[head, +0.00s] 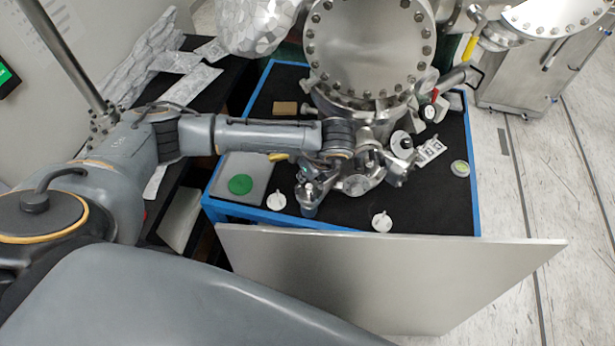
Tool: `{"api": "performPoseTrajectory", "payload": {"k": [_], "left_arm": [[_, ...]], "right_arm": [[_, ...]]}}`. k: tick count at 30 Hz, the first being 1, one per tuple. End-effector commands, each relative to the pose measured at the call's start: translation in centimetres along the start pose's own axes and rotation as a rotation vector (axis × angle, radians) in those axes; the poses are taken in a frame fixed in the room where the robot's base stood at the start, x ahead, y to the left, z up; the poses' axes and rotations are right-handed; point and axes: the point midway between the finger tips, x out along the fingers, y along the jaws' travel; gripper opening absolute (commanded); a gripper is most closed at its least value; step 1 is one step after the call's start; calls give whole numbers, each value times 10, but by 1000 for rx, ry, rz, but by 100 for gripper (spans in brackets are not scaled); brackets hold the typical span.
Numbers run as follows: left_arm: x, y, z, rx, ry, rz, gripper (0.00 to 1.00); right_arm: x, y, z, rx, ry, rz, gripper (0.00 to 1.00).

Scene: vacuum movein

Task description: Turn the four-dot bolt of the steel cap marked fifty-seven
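A steel vacuum chamber with a large bolted round lid (369,48) stands on a black-topped cart with a blue edge (472,190). Low on its near side is a round steel cap (358,184) with small bolts on its rim. I cannot read the mark fifty-seven or make out any bolt dots. My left arm comes in from the left, and its wrist is beside the cap. My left gripper (309,196) points down just left of the cap, over the cart top. The wrist partly hides the chamber's lower left. Finger opening is too small to tell. My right gripper is not seen.
White round pieces (276,201) (382,221) lie near the cart's front edge. A green disc (240,184) lies on a grey plate at left. A pale upright panel (400,280) stands before the cart. A second steel vessel (545,60) is at back right.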

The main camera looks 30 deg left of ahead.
Motion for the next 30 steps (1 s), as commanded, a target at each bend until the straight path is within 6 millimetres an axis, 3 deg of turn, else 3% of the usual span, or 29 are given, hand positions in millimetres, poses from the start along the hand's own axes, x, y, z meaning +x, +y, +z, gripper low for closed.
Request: {"api": "performPoseTrajectory", "payload": {"k": [1,21,30], "left_arm": [[6,0,-2,40,0,-20,0],[9,4,-2,626,-1,-263,0],[7,5,-1,848,-1,-353,0]], "right_arm": [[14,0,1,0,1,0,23],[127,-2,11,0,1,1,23],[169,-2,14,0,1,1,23]]}}
